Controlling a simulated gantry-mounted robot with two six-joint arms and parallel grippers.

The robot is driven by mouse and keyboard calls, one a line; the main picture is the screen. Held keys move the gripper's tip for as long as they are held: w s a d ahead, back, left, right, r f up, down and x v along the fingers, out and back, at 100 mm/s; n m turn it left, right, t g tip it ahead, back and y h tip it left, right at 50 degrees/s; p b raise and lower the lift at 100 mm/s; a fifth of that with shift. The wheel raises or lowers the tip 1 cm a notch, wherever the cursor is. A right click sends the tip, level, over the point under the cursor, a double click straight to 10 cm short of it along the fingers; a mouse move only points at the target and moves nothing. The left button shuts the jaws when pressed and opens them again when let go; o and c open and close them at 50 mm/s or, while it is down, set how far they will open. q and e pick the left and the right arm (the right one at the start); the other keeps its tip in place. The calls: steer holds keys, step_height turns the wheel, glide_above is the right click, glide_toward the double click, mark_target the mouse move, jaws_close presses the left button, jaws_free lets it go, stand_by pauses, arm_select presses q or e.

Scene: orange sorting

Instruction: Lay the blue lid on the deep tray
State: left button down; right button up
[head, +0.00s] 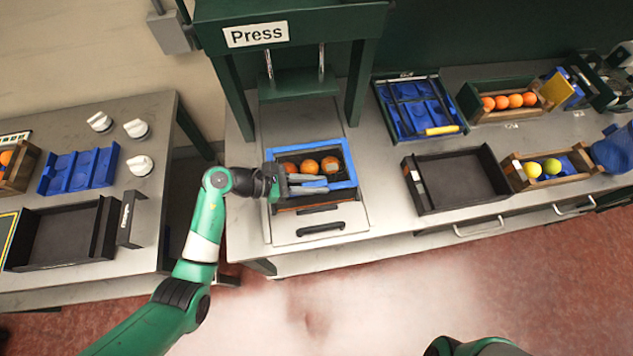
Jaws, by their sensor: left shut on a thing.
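The blue lid (346,152) shows as a blue frame with an open middle, at the top of a dark deep tray (322,203) under the press. Three oranges (309,167) show through the middle. Whether the lid rests fully on the rim or is slightly above it, I cannot tell. My left gripper (310,184) comes in from the left at the tray's near side, its grey fingers lying across the opening. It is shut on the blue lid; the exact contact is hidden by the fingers. My right gripper is out of view.
The green press (290,40) stands over the far side, its posts flanking the plate. The left table holds a blue moulded tray (80,170) and white knobs (137,128).

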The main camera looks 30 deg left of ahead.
arm_select(q)
steer(key=c, duration=0.7)
jaws_free()
step_height(320, 180, up, 9)
steer(key=p, duration=0.8)
steer(key=shift+r, duration=0.1)
